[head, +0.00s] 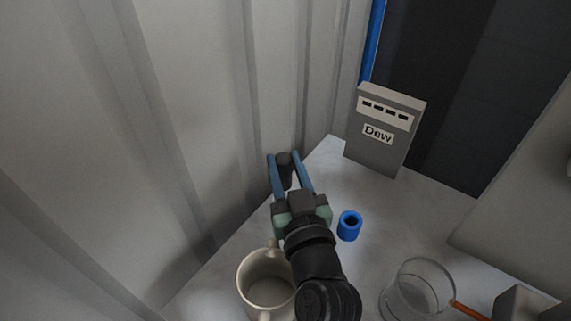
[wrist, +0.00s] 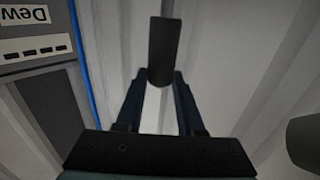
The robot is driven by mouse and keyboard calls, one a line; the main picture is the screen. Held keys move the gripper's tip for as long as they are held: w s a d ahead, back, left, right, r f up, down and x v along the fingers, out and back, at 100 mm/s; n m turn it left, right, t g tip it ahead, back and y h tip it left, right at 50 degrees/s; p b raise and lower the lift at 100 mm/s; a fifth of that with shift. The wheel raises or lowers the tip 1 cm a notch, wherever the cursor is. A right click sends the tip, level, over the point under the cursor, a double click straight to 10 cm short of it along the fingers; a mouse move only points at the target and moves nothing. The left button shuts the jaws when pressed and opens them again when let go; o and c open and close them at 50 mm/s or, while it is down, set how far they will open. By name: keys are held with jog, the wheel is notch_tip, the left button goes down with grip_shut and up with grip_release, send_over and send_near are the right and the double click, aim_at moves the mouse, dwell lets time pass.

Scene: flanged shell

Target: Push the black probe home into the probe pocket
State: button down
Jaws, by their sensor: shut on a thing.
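The black probe (head: 284,172) is a short dark cylinder. My gripper (head: 284,158) is shut on it, with one blue finger on each side, above the far left part of the table. In the wrist view the probe (wrist: 162,45) stands out beyond the tips of my gripper (wrist: 161,77). A short blue cylinder (head: 349,226) with a dark round hole in its top stands upright on the table, right of my gripper and apart from the probe. It may be the probe pocket; no label shows.
A grey box marked "Dew" (head: 382,155), with several dark slots, stands at the back right. A cream mug (head: 255,292) is at the front left, close to my arm. A clear glass (head: 391,300) is at the front right. A ribbed pale wall (head: 200,120) rises left of the table.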

jog(key=shift+f+b, duration=0.95)
jog(key=shift+r, duration=0.2)
jog(key=shift+r+p, duration=1.25)
jog(key=shift+r, duration=0.2)
jog(key=shift+b, duration=0.45)
dwell(0.7)
jog(key=shift+f, duration=0.25)
jog(key=shift+f+b, duration=0.3)
jog(key=shift+b, duration=0.2)
jog(key=shift+f+b, duration=1.05)
jog(key=shift+c, duration=2.2)
grip_release()
